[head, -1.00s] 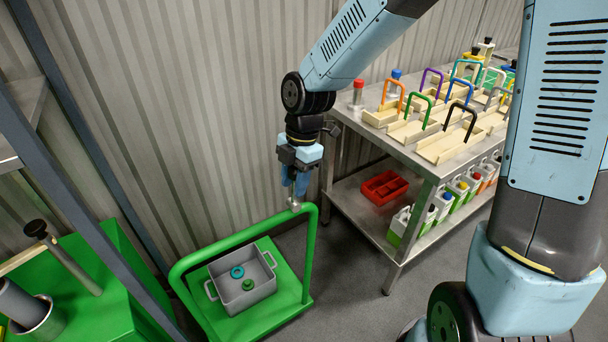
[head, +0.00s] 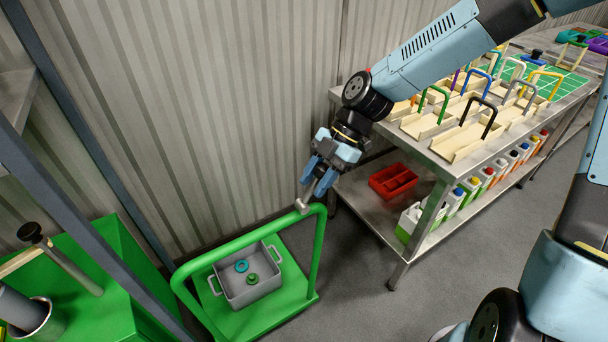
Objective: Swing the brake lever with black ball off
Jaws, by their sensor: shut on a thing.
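A lever with a dark, roundish knob (head: 30,231) stands on the green machine at the far left. Its pale rod (head: 72,268) slopes down to the right. My gripper (head: 318,185) is well to the right of it, above the green trolley's handle. It is tilted down to the left, its blue fingers shut on a small grey metal piece (head: 303,204). I see no black ball at the gripper.
The green trolley (head: 240,240) carries a grey two-handled bin (head: 240,295) with small rings inside. A steel table (head: 428,160) with coloured-handled trays stands right, a red box (head: 392,181) and bottles on its lower shelf. A grey post (head: 95,140) crosses the left side.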

